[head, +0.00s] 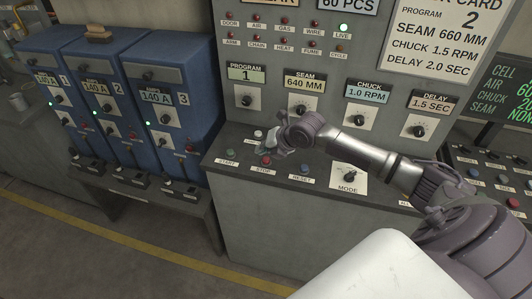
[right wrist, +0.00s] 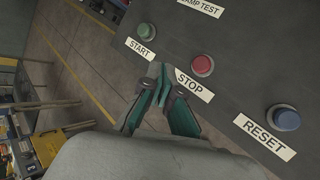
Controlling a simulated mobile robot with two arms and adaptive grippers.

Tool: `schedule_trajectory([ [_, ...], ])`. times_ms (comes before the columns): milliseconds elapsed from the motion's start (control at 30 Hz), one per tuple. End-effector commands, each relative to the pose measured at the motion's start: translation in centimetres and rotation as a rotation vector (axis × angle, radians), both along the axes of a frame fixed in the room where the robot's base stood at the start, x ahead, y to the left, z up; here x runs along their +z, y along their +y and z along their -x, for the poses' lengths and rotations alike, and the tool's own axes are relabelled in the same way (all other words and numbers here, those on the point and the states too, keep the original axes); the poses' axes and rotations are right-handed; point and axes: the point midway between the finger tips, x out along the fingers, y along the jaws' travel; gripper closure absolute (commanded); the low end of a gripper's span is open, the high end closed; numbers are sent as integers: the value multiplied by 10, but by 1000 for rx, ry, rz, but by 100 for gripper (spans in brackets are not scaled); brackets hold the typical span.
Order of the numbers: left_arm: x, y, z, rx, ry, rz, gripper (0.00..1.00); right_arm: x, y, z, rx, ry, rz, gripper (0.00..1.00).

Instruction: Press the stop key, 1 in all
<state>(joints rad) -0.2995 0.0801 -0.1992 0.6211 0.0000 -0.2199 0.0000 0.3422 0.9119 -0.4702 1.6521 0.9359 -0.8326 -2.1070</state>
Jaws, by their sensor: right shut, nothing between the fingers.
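The red stop key (head: 266,161) is on the sloping front panel of the grey cabinet, between the green start key (head: 230,154) and the blue reset key (head: 304,169). In the right wrist view the stop key (right wrist: 202,65) stands above its STOP label (right wrist: 194,85). My right gripper (head: 270,143) is shut and empty, over the panel close to the stop key. In the right wrist view its fingertips (right wrist: 160,78) lie left of the key, beside the label's left end, apart from the key in the picture. My left gripper is not in view.
A MODE knob (head: 349,176) sits right of the reset key. Blue units (head: 165,100) stand at left. A screen (head: 508,95) and another panel are at right. The floor in front is clear.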

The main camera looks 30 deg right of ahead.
Motion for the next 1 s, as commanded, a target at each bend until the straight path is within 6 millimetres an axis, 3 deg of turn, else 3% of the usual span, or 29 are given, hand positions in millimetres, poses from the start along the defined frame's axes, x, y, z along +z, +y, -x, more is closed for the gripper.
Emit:
schedule_trajectory([
  [100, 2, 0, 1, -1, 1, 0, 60, 28, -23, -14, 73, -63, 85, 100],
  [300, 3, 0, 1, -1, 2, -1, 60, 41, -35, -21, 116, -96, 134, 100],
  [667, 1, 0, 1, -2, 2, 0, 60, 39, -34, -21, 115, -96, 132, 100],
  [1000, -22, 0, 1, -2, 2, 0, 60, 8, -34, -21, 113, -96, 131, 100],
])
